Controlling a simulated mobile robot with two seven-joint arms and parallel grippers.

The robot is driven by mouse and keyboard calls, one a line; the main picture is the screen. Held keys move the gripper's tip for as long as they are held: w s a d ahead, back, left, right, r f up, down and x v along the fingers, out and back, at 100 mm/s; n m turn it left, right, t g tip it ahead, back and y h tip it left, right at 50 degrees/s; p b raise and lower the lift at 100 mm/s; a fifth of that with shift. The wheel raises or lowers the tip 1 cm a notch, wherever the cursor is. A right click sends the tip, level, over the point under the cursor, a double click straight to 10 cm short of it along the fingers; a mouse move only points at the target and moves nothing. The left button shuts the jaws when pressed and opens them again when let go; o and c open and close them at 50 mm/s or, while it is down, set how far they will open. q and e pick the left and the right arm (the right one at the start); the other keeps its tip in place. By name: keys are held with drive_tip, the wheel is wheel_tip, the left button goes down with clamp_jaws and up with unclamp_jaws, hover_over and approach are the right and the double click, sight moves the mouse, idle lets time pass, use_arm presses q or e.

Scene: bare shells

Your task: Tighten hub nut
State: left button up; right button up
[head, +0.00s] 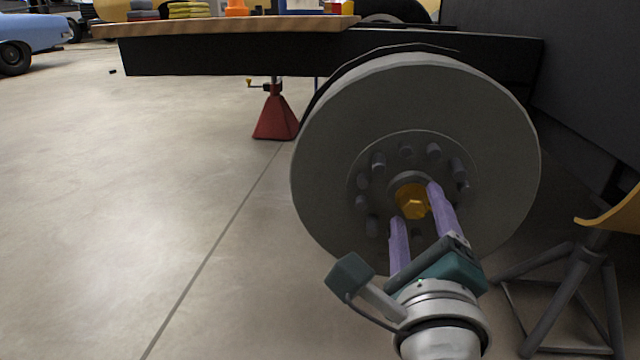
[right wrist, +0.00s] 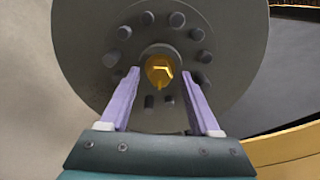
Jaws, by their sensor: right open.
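The golden hub nut (head: 413,202) sits at the centre of a large grey wheel disc (head: 330,150), with several studs in a ring around it. It also shows in the right wrist view (right wrist: 160,70), above and between the fingertips. My right gripper (head: 416,203) is open, with its two purple fingers on either side of the nut in the head view. In the right wrist view the gripper (right wrist: 162,76) has a clear gap between its fingers. I cannot tell whether either finger touches the nut. My left gripper is not in view.
A wooden board (head: 220,28) with several items lies above a dark beam (head: 200,57). A red jack stand (head: 275,115) stands behind the disc. A dark stand (head: 560,290) and a yellow curved part (head: 615,212) are at the right.

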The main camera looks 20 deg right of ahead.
drive_tip(key=p+v, duration=0.2)
drive_tip(key=v, duration=0.8)
drive_tip(key=shift+p, duration=0.4)
drive_tip(key=shift+d, duration=0.1)
